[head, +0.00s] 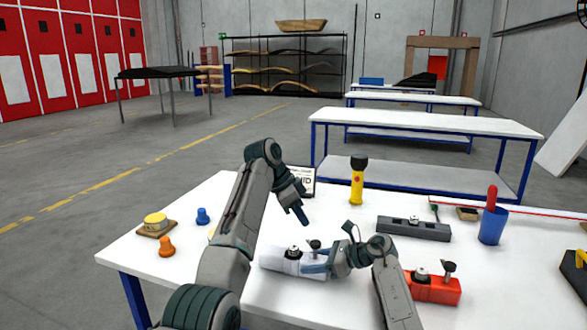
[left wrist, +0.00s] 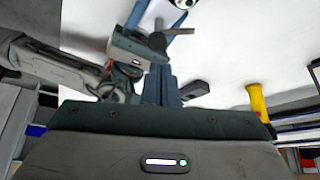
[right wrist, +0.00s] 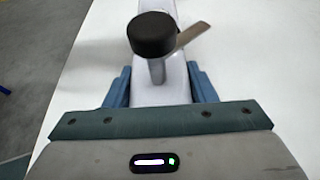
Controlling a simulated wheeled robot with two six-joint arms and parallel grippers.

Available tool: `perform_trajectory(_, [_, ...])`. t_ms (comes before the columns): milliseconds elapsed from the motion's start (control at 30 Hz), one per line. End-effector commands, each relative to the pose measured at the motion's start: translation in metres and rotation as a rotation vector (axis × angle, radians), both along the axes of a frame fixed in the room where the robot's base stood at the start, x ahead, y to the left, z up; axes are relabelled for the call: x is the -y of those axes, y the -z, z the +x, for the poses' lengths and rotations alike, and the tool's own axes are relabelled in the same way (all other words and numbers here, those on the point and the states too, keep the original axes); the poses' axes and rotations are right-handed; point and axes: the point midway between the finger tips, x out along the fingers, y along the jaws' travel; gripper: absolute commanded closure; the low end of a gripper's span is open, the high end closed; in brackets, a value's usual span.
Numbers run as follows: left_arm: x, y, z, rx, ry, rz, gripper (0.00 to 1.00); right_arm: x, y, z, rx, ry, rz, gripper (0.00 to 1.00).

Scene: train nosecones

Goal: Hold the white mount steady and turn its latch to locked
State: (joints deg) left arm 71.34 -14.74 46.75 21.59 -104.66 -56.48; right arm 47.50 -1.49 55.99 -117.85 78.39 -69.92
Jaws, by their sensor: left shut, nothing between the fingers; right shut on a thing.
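The white mount (head: 281,263) lies on the white table in front of me. A black round knob (right wrist: 152,36) on a short post and a flat metal latch lever (right wrist: 193,34) stand on it in the right wrist view. My right gripper (head: 316,264) is shut on the white mount, with blue fingers along both sides (right wrist: 161,88). My left gripper (head: 304,219) is shut and empty, above the table and behind the mount. Its closed fingers show in the left wrist view (left wrist: 161,84), with part of the mount (left wrist: 158,14) beyond. The lever's lock position cannot be told.
A grey mount (head: 413,229) and a red mount (head: 435,290) lie to the right. A yellow torch (head: 357,184) stands behind, and a blue cup (head: 492,228) stands at right. Orange (head: 166,247) and blue (head: 203,216) pieces sit at left, beside a yellow-topped block (head: 156,222).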

Motion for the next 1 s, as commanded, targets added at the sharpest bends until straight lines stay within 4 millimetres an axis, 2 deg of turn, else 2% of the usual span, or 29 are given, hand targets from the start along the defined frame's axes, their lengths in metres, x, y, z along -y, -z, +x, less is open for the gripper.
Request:
perform_trajectory(100, [-0.002,-0.002,0.007,-0.001,-0.002,0.001,1.00,0.000,0.000,0.000,0.000,0.000,0.000,0.76])
perform_trajectory(233, [-0.002,0.006,0.008,-0.002,-0.002,0.000,1.00,0.000,0.000,0.000,0.000,0.000,0.000,0.76])
perform_trajectory(700, [-0.001,0.060,0.008,-0.002,-0.001,0.000,1.00,0.000,0.000,0.000,0.000,0.000,0.000,0.76])
perform_trajectory(1000, [-0.002,0.067,0.008,0.000,-0.001,0.000,1.00,0.000,0.000,0.000,0.000,0.000,0.000,0.76])
